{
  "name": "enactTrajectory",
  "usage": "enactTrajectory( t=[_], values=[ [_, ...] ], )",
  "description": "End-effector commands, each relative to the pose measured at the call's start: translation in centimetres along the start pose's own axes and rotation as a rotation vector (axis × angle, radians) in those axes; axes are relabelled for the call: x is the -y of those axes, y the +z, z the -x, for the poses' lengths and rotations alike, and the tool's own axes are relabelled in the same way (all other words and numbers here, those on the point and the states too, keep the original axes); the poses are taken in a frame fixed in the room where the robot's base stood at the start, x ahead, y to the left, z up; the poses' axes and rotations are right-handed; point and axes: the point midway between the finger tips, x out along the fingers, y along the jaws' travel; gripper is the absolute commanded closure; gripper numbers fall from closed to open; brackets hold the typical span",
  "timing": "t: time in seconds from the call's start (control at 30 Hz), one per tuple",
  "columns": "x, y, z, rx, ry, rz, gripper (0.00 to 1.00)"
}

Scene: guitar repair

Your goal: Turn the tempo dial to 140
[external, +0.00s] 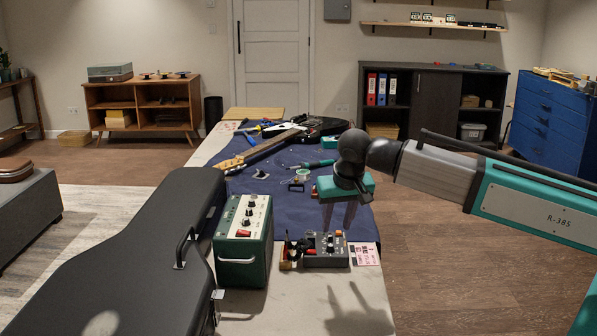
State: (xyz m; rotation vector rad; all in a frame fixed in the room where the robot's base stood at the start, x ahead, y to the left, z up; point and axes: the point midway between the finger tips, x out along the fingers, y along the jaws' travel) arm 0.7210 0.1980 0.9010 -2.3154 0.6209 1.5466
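A small grey box (325,260) with knobs on its top stands near the front of the workbench. A green box (243,261) with a pale top panel and several dark knobs (249,212) stands to its left. I cannot tell which knob is the tempo dial, and no numbers can be read. My gripper (338,227) points down above the far edge of the grey box. Its two grey fingers are apart with nothing visible between them. Contact with the box cannot be made out.
A black guitar case (130,255) fills the left front. A dark guitar (270,143) lies on the blue mat (265,186) farther back. Small tools stand just left of the grey box, and a pink-and-white card (364,254) lies to its right.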

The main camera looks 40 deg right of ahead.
Motion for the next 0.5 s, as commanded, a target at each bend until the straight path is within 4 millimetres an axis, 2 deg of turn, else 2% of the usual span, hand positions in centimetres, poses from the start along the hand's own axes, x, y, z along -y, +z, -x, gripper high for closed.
enactTrajectory(
  t=[0.3,0.5],
  values=[
    [0.1,0.0,3.7,-0.001,-0.001,0.0,0.65],
    [0.0,0.0,5.0,0.0,0.0,0.0,0.65]
  ],
)
